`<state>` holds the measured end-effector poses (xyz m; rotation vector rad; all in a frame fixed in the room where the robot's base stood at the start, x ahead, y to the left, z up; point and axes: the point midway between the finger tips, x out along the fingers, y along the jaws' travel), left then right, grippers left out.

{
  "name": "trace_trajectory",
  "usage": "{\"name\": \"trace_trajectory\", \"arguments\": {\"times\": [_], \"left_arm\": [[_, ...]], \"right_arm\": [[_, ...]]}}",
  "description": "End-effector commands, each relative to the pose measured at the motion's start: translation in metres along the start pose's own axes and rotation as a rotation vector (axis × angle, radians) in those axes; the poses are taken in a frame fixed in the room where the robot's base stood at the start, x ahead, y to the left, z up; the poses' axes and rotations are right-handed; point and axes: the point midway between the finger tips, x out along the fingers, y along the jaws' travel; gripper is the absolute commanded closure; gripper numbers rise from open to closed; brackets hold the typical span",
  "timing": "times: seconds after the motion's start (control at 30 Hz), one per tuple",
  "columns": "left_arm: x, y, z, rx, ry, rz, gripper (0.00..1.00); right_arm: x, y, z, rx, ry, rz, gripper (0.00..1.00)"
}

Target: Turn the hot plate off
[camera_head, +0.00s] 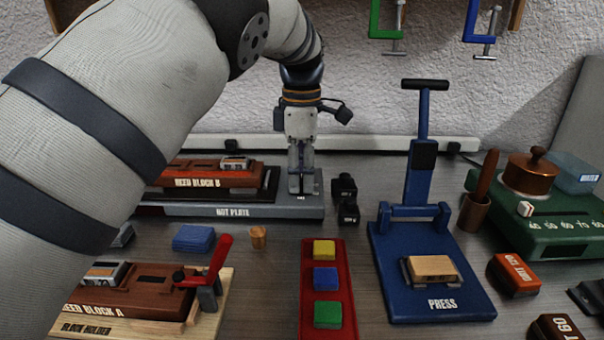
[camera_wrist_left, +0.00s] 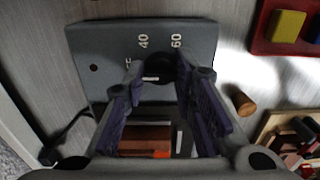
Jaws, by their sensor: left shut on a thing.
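The hot plate (camera_head: 255,212) is a long grey slab at the back of the bench, with its name on the front edge. My left gripper (camera_head: 301,188) points straight down at its right end and is shut there on the dial knob, which the fingers mostly hide in the head view. In the left wrist view the grey hot plate (camera_wrist_left: 95,48) carries the marks 40 and 60 beside the dark knob (camera_wrist_left: 186,68), by the tips of my left gripper (camera_wrist_left: 160,74). The knob's exact setting cannot be read. My right gripper is not in view.
Reed block B (camera_head: 212,180) lies on the hot plate, left of the gripper. Small black weights (camera_head: 345,198) stand close to its right end. The blue press (camera_head: 425,255) is further right.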

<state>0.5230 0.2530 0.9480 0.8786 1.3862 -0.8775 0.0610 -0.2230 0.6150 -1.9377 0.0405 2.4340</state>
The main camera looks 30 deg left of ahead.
Motion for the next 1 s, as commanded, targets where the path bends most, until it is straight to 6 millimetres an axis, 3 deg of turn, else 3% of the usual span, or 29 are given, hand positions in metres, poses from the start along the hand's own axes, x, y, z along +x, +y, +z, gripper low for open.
{"name": "trace_trajectory", "arguments": {"times": [0.53, 0.57, 0.63, 1.0], "left_arm": [[-0.0009, 0.0001, -0.0007, -0.025, 0.001, 0.001, 1.0], [-0.0008, 0.0001, -0.0007, -0.025, 0.001, 0.001, 0.73], [-0.0008, 0.0, -0.0007, -0.025, 0.001, 0.001, 0.57], [-0.0067, 0.0003, -0.0001, -0.023, 0.0, 0.001, 0.54]], "right_arm": [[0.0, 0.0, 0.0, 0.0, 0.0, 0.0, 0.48], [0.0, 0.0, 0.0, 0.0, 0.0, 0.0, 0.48], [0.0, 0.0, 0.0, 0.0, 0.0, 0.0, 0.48], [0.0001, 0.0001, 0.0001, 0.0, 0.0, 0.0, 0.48]]}}
